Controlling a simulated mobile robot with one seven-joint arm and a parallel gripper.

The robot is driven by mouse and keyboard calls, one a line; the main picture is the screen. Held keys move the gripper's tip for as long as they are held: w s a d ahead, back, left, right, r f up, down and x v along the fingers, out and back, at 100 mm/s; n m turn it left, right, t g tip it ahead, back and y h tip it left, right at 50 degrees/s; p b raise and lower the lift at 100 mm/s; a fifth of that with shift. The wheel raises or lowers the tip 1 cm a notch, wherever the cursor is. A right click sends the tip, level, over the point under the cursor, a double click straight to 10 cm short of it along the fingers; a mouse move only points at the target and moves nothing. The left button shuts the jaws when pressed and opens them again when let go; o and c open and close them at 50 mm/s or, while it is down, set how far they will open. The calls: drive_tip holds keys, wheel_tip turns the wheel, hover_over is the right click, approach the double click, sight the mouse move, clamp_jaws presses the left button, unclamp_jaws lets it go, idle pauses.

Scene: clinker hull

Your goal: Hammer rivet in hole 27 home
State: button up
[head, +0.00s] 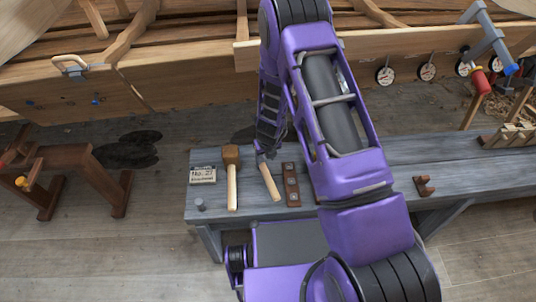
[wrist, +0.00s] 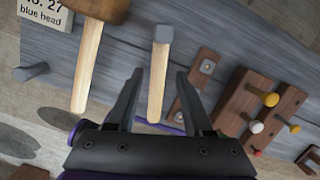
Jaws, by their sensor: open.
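My gripper (wrist: 160,76) is open, its two fingers on either side of the handle of a small grey-headed hammer (wrist: 157,90); I cannot tell whether they touch it. In the head view this hammer (head: 270,182) lies on the bench, its head partly behind my gripper (head: 264,152). A wooden mallet (head: 232,180) lies to its left, also in the wrist view (wrist: 88,60). A card (wrist: 42,14) reads "No. 27 blue head"; it also shows in the head view (head: 202,175). Blue spots (head: 95,101) show on the hull (head: 150,85); hole numbers are not readable.
The grey bench (head: 400,155) bears a brown plate with metal discs (head: 291,184) right of the hammer. A brown rack (wrist: 250,105) holds yellow, white and red-headed pegs. A small grey cylinder (head: 200,204) stands near the bench's left corner. A brown sawhorse (head: 70,160) stands at left.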

sight(264, 167)
drive_tip(key=b+x, duration=0.5)
drive_tip(key=x, duration=0.3)
drive_tip(key=shift+s+b, duration=0.15)
drive_tip(key=shift+b, duration=0.15)
drive_tip(key=shift+f, duration=0.55)
drive_tip(key=shift+c, duration=0.2)
clamp_jaws()
drive_tip(key=shift+r+p, duration=0.65)
idle(1.3)
